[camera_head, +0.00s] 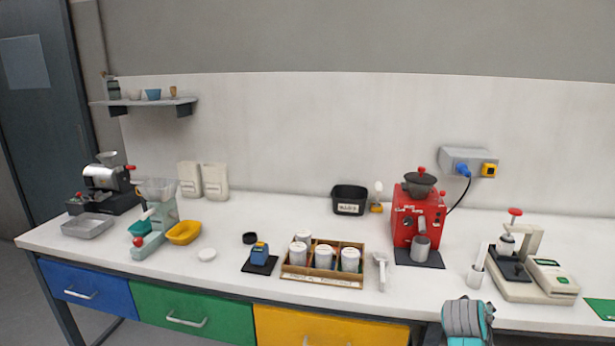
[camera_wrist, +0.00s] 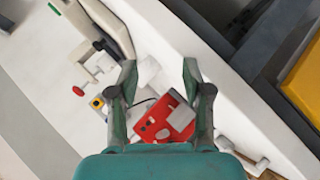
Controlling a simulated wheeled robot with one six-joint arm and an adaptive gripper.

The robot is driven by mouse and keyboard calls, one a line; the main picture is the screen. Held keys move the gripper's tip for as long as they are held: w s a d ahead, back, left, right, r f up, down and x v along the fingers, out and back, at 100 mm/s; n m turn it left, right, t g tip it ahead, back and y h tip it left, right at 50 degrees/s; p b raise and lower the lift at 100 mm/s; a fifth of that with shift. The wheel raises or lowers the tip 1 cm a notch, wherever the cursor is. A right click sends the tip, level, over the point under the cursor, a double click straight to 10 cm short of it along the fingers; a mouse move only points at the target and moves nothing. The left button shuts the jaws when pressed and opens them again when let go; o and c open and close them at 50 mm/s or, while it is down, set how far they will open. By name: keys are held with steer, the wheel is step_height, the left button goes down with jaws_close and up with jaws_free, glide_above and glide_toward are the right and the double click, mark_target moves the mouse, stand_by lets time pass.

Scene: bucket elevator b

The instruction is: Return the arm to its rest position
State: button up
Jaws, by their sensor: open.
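My gripper (camera_wrist: 160,78) is open in the wrist view, with its two teal-grey fingers apart. Nothing is clearly held between them. A small white object shows beside the left fingertip, and I cannot tell how far below it lies. The red machine (camera_wrist: 165,118) shows beyond and between the fingers. In the head view, a grey and teal part of my arm (camera_head: 467,320) is at the bottom edge, right of the yellow drawer, in front of the counter. The fingertips cannot be made out there.
The red machine also stands on the white counter (camera_head: 225,275) in the head view. A wooden rack (camera_head: 322,283) with white containers is left of it. A press-like device (camera_head: 512,255) and a scale (camera_head: 553,280) stand at right. The yellow drawer (camera_head: 330,328) is below the counter.

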steer(key=s+a+f+n+t+y, duration=0.1)
steer(key=s+a+f, duration=0.4)
steer(key=s+f, duration=0.15)
steer(key=s+a+f+t+y, duration=0.1)
steer(key=s+a+f+t, duration=0.1)
steer(key=s+a+f, duration=0.45)
steer(key=s+a+f+t+y, duration=0.1)
steer(key=s+a+f+y, duration=0.2)
steer(key=s, duration=0.4)
steer(key=s+a+f+t, duration=0.1)
steer(key=s+a+f, duration=0.35)
steer(key=s, duration=0.25)
steer(key=s+a+r+t+y, duration=0.1)
steer(key=s+a+r, duration=0.15)
steer(key=s, duration=0.55)
steer(key=s+a+r+y, duration=0.1)
steer(key=s+a+r, duration=0.1)
steer(key=s+a, duration=0.35)
steer(key=s+r+m+t+y, duration=0.1)
steer(key=s+r+m, duration=0.2)
steer(key=s+r, duration=0.8)
steer(key=shift+s+t, duration=0.3)
steer(key=shift+s, duration=1.45)
steer(key=shift+a, duration=0.1)
